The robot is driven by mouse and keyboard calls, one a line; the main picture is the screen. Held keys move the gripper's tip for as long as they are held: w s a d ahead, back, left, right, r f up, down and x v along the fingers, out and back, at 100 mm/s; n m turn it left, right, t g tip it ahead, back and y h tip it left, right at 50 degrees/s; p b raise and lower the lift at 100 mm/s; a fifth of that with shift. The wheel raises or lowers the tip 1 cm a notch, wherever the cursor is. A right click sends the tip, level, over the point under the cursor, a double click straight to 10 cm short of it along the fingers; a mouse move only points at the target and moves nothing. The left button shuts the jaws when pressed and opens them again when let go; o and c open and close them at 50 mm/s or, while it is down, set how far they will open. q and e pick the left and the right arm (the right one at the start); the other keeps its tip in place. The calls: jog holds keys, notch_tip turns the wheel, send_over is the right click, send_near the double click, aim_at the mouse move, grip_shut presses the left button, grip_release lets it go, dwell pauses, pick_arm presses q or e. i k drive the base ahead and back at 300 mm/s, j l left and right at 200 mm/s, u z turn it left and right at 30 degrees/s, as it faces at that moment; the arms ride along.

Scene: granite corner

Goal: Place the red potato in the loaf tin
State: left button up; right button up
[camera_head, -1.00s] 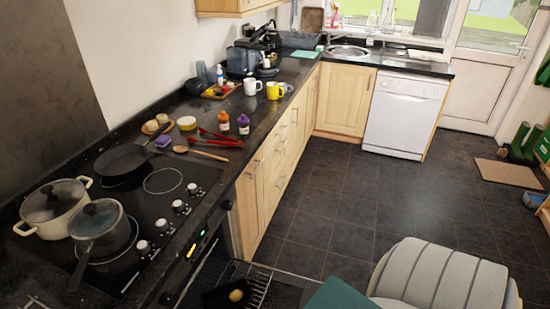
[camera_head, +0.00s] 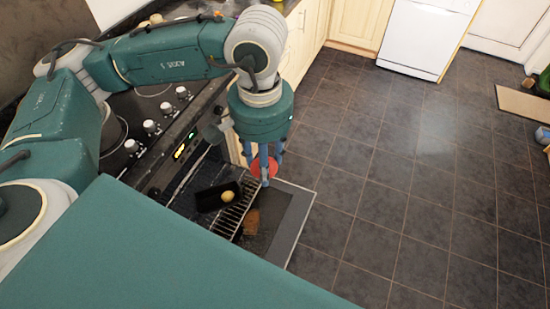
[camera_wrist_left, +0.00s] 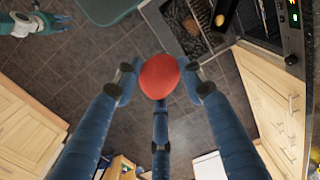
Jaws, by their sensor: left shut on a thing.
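The red potato (camera_wrist_left: 159,76) is held between the blue fingertips of my left gripper (camera_wrist_left: 160,82) in the left wrist view. In the head view my left gripper (camera_head: 264,163) points down over the open oven door, with part of the red potato (camera_head: 257,168) showing between its fingers. The dark loaf tin (camera_head: 202,198) is on the oven rack, left of and below the gripper in the picture, and holds a yellowish potato (camera_head: 231,196). The loaf tin (camera_wrist_left: 227,8) also shows at the top of the wrist view. My right gripper (camera_wrist_left: 20,24) is small at that view's top left; its opening is unclear.
The oven door (camera_head: 284,226) is folded down, with the wire rack (camera_head: 232,218) above it. The cooker's control knobs (camera_head: 150,126) and worktop edge lie left of my gripper.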

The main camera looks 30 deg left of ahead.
aim_at(217, 203)
jog(key=z, duration=0.4)
jog(key=l+z, duration=0.1)
jog(key=z, duration=0.75)
jog(key=i+z, duration=0.1)
jog(key=z, duration=0.3)
jog(key=i+l, duration=0.1)
jog(key=i, duration=0.2)
jog(key=i+l+z, duration=0.15)
jog(key=i+j+u, duration=0.1)
jog(key=i+u, duration=0.15)
jog(key=u, duration=0.15)
jog(key=i+u, duration=0.3)
jog(key=u, duration=0.15)
jog(key=i+u, duration=0.25)
jog(key=u, duration=0.15)
jog(key=i+l+u, duration=0.15)
jog(key=u, duration=0.3)
jog(key=i+u, duration=0.15)
jog(key=u, duration=0.3)
jog(key=i+u, duration=0.15)
jog(key=u, duration=0.3)
jog(key=i+u, duration=0.2)
jog(key=u, duration=0.3)
jog(key=i+l+u, duration=0.1)
jog(key=u, duration=0.35)
jog(key=i+j+u, duration=0.25)
jog(key=i+u, duration=0.2)
jog(key=i, duration=0.1)
